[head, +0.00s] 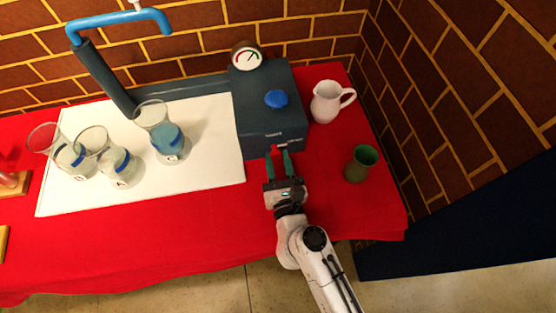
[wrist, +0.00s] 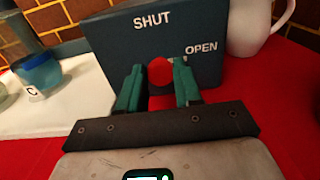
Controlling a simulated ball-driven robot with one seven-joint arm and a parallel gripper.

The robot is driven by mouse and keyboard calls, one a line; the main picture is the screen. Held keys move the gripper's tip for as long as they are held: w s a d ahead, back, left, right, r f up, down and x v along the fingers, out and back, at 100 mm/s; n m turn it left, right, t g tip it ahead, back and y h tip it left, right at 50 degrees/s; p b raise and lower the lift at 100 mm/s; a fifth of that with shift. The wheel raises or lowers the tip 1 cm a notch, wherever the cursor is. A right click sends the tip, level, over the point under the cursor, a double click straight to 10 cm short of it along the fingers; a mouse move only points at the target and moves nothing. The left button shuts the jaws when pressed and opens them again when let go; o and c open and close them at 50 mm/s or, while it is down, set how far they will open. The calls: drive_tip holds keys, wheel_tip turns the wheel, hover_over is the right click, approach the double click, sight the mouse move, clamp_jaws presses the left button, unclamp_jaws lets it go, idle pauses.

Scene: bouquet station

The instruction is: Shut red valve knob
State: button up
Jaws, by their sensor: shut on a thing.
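The red valve knob (wrist: 159,73) sits on the front face of a dark blue-grey box (head: 262,100). In the wrist view the word SHUT (wrist: 151,21) is above it, and OPEN (wrist: 201,48) is to its upper right. My gripper (head: 279,156) reaches the front of the box. In the wrist view its two green fingers (wrist: 158,78) are on either side of the knob and shut on it. The knob's lower part and any pointer are hidden, so its turn cannot be told. In the head view the knob is mostly hidden.
A round gauge (head: 247,57) and a blue knob (head: 276,98) are on the box. A white jug (head: 329,101) and green cup (head: 361,163) stand to the right. Several glasses, one marked C (head: 168,139), stand left on a white mat (head: 206,165) below a blue spout (head: 120,20).

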drive_tip(key=c, duration=0.4)
drive_tip(key=shift+n, duration=0.4)
drive_tip(key=n+p, duration=0.2)
drive_tip(key=n, duration=0.1)
drive_tip(key=shift+r+n, duration=0.1)
drive_tip(key=shift+n, duration=0.2)
drive_tip(key=n+p, duration=0.1)
drive_tip(key=n, duration=0.2)
drive_tip(key=shift+a+n+p, duration=0.1)
drive_tip(key=shift+n+p, duration=0.25)
drive_tip(key=shift+n, duration=0.05)
drive_tip(key=n+p, duration=0.2)
drive_tip(key=n, duration=0.4)
drive_tip(key=shift+s, duration=0.1)
drive_tip(key=shift+f+n+p, duration=0.15)
drive_tip(key=shift+n+p, duration=0.3)
drive_tip(key=shift+n, duration=0.5)
drive_tip(key=shift+f+n+p, duration=0.15)
drive_tip(key=shift+n+p, duration=0.3)
drive_tip(key=shift+n, duration=0.5)
